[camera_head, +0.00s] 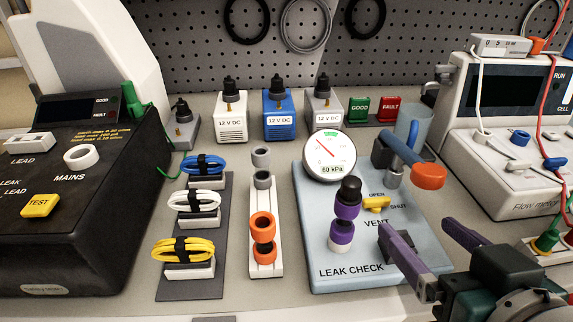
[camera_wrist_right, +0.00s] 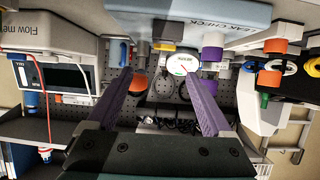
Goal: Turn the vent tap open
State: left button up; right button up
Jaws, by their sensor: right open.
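The yellow vent tap (camera_head: 376,204) is on the light blue leak check box (camera_head: 345,262), above the word VENT. Its handle lies roughly sideways, towards the SHUT mark at its right; OPEN is marked behind it. In the right wrist view the tap (camera_wrist_right: 165,47) shows small near the top, beyond the fingertips. My right gripper (camera_head: 418,228) has purple fingers, spread apart and empty, over the right front of the box. It is to the right of and in front of the tap, not touching it. My left gripper is not in view.
A gauge (camera_head: 329,155) stands at the box's back left, with a black-and-purple plug (camera_head: 346,208) in front. A blue lever with an orange end (camera_head: 428,176) overhangs the box's back right. The flow meter (camera_head: 505,185) stands to the right. An orange-and-grey connector rack (camera_head: 263,235) is left.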

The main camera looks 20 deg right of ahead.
aim_at(379, 201)
jog(key=shift+w+a+f, duration=0.15)
jog(key=shift+a+f, duration=0.2)
jog(key=shift+f, duration=0.25)
jog(key=shift+w, duration=0.15)
jog(key=x, duration=0.9)
jog(key=shift+w+d, duration=0.1)
jog(key=shift+w, duration=0.15)
grip_shut()
